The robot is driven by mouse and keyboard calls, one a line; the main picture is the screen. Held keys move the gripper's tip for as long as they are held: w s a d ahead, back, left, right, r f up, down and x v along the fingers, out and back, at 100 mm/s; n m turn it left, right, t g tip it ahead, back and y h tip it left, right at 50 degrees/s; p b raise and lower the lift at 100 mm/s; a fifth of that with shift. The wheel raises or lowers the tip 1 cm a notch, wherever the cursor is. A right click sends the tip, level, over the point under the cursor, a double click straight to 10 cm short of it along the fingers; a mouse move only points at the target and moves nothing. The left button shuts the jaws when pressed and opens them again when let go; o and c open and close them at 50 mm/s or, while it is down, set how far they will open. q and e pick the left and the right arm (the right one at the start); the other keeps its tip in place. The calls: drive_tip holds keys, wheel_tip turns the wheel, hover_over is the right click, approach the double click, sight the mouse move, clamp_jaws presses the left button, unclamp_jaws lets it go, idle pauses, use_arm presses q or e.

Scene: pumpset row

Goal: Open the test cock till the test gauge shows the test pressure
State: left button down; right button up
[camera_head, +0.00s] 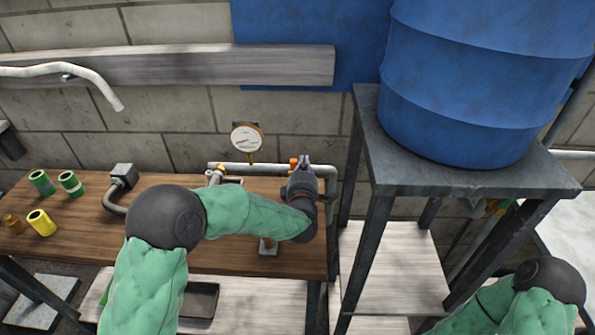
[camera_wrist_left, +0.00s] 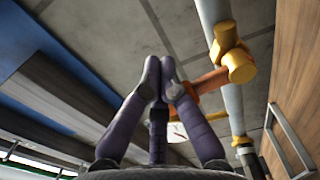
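The test gauge (camera_head: 246,138), a round white dial with a brass rim, stands above the pipe at the wall; its reading is too small to make out. Part of a white dial (camera_wrist_left: 177,131) shows behind my fingers in the wrist view. An orange-brass cock (camera_head: 293,162) sits on the pipe right of the gauge; in the wrist view its orange stem (camera_wrist_left: 205,83) reaches my right-hand finger. My left gripper (camera_head: 303,163) is at this cock. Its purple fingertips (camera_wrist_left: 162,75) are drawn together, with nothing clearly between them. My right gripper is out of view.
A grey pipe (camera_head: 275,170) runs along the wall above the wooden bench (camera_head: 160,183). A second brass fitting (camera_head: 217,175) is left of the gauge. A blue drum (camera_head: 470,85) on a dark stand (camera_head: 425,180) is close on the right.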

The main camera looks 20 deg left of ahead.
use_arm(q)
drive_tip(key=shift+s+a+r, duration=0.15)
drive_tip(key=shift+a, duration=0.35)
drive_tip(key=shift+s+a+r, duration=0.1)
drive_tip(key=shift+s+a, duration=0.05)
drive_tip(key=shift+a, duration=0.3)
drive_tip(key=shift+d+r, duration=0.1)
drive_tip(key=shift+d, duration=0.05)
drive_tip(key=shift+w+d+r+b, duration=0.1)
drive_tip(key=shift+d+r+b, duration=0.05)
drive_tip(key=shift+d+b, duration=0.25)
drive_tip(key=v, duration=0.7)
drive_tip(key=shift+b, duration=0.4)
